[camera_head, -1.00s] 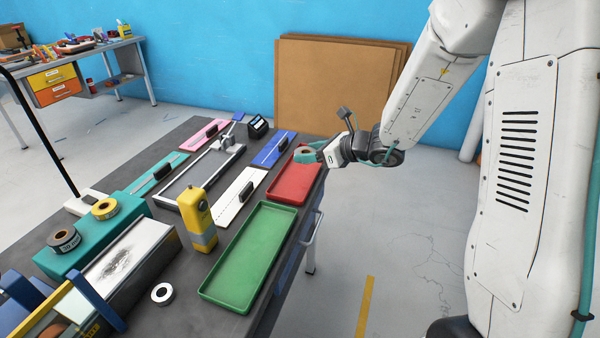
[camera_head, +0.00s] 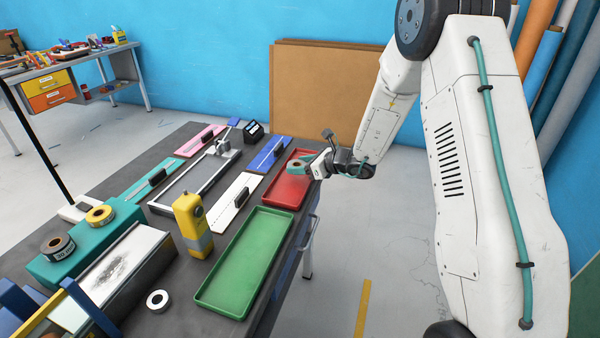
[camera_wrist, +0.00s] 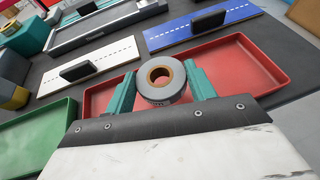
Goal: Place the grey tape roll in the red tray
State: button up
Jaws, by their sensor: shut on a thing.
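The grey tape roll (camera_wrist: 162,80) with a brown core is between the two teal fingers of my gripper (camera_wrist: 163,90) in the wrist view. My gripper is shut on it. The red tray (camera_wrist: 238,66) lies below and behind the roll in that view; I cannot tell whether the roll touches its floor. In the head view my gripper (camera_head: 303,166) is over the far half of the red tray (camera_head: 285,193), coming in from the right. The roll is mostly hidden there by the fingers.
A green tray (camera_head: 243,262) lies just nearer than the red one. A yellow device (camera_head: 193,225) stands left of it. White (camera_head: 234,203) and blue (camera_head: 270,155) boards with black handles lie beside the red tray. A white tape roll (camera_head: 158,300) lies near the front.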

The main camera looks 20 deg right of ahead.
aim_at(300, 178)
jog(key=shift+w+d, duration=0.1)
jog(key=shift+w, duration=0.5)
jog(key=shift+f, duration=1.8)
jog(key=shift+f, duration=0.15)
jog(key=o, duration=1)
